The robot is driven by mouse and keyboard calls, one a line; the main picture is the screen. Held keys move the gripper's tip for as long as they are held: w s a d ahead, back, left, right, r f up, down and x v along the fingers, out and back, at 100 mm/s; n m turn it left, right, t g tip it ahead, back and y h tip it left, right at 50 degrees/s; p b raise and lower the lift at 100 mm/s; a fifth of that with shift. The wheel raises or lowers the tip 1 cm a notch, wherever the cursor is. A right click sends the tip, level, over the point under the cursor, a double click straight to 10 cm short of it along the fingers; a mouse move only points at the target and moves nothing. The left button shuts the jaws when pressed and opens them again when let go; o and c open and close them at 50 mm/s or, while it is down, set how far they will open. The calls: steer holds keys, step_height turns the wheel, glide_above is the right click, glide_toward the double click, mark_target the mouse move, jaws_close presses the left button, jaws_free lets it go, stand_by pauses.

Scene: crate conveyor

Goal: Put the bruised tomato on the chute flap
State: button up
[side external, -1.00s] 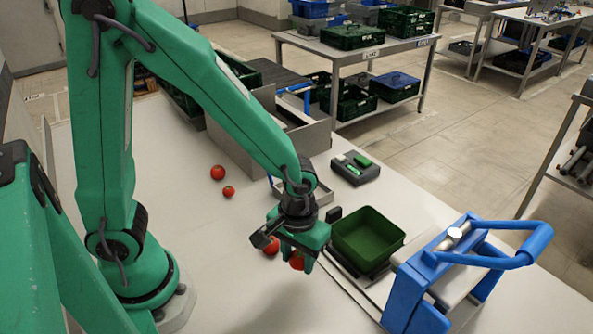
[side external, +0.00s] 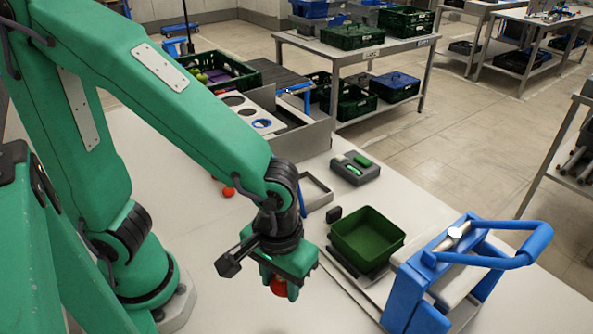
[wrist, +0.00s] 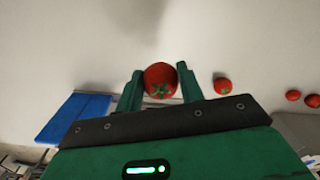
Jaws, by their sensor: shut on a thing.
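My gripper (side external: 281,284) is shut on a red tomato (side external: 279,286). In the wrist view the tomato (wrist: 160,79) sits between the two green fingers, its green calyx toward the palm. I see no clear bruise on it. Another red tomato (wrist: 222,86) lies to the right of the fingers, and two more, a first tomato (wrist: 293,95) and a second tomato (wrist: 312,101), lie further right. In the side view one loose tomato (side external: 228,191) shows behind my arm. I cannot tell which part is the chute flap.
A green bin (side external: 368,234) stands right of my gripper, with a blue-framed device (side external: 425,290) beyond it. A grey-green box (side external: 355,168) and a shallow grey tray (side external: 314,192) lie behind. A holed panel (side external: 247,112) stands further back. The white table is clear in front.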

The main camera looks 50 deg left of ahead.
steer(key=shift+r, duration=0.15)
stand_by(0.5)
step_height(320, 180, up, 5)
steer(key=shift+w+f, duration=0.1)
steer(key=w+a+n, duration=0.4)
steer(key=w, duration=0.5)
steer(key=n, duration=0.8)
glide_above(304, 194)
step_height(304, 194, down, 4)
steer(key=shift+f, duration=0.7)
steer(key=shift+f, duration=0.15)
steer(key=shift+f, duration=4.15)
